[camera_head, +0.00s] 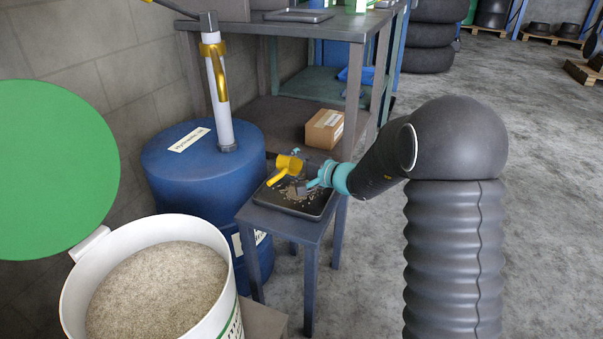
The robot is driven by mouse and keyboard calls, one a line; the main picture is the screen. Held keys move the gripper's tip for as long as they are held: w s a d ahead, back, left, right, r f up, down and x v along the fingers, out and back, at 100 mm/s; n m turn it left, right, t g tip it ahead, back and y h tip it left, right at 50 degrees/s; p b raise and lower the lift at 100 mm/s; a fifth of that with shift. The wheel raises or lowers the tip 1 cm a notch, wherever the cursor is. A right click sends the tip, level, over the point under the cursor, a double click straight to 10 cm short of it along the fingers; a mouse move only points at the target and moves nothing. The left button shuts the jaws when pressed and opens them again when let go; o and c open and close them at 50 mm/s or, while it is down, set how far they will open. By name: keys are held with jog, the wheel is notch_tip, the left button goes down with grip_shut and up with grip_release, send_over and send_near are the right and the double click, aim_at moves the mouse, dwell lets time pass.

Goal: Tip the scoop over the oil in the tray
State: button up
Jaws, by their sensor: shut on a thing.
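The yellow scoop (290,165) is tilted above the far left part of the black tray (318,211). My gripper (303,187) reaches in from the right over the tray, small in this view, and is shut on the scoop; the exact grip is hard to make out. Light brown granules (291,193) lie scattered on the tray floor beneath the scoop and gripper. The oil cannot be told apart from the dark tray floor at this size. The inside of the scoop is not clearly visible.
The tray stands on a small grey table (292,228). A blue drum (175,178) with a pump is to its left. A white bucket (226,265) of granules with a green lid (50,170) is at front left. A shelf bench (270,110) with a cardboard box (324,129) stands behind.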

jog(key=p, duration=0.1)
jog(key=w+a+g+h+p, duration=0.1)
jog(key=shift+a+r+h+p, duration=0.2)
jog(key=shift+h+p, duration=0.1)
jog(key=shift+p, duration=0.05)
jog(key=r+g+h+p, duration=0.1)
jog(key=p, duration=0.3)
jog(key=shift+a+f+g+h+p, duration=0.1)
jog(key=shift+f+g+h+p, duration=0.3)
jog(key=shift+p, duration=0.45)
jog(key=shift+w+f+h, duration=0.1)
jog(key=shift+f+h, duration=0.05)
jog(key=shift+h, duration=0.35)
jog(key=shift+a+g, duration=0.1)
jog(key=shift+g, duration=0.2)
jog(key=shift+f+g+h, duration=0.1)
jog(key=shift+g+h, duration=0.2)
jog(key=shift+h, duration=0.3)
jog(key=shift+w+a+g+h, duration=0.2)
jog(key=shift+a+g+h, duration=0.15)
jog(key=shift+h, duration=0.35)
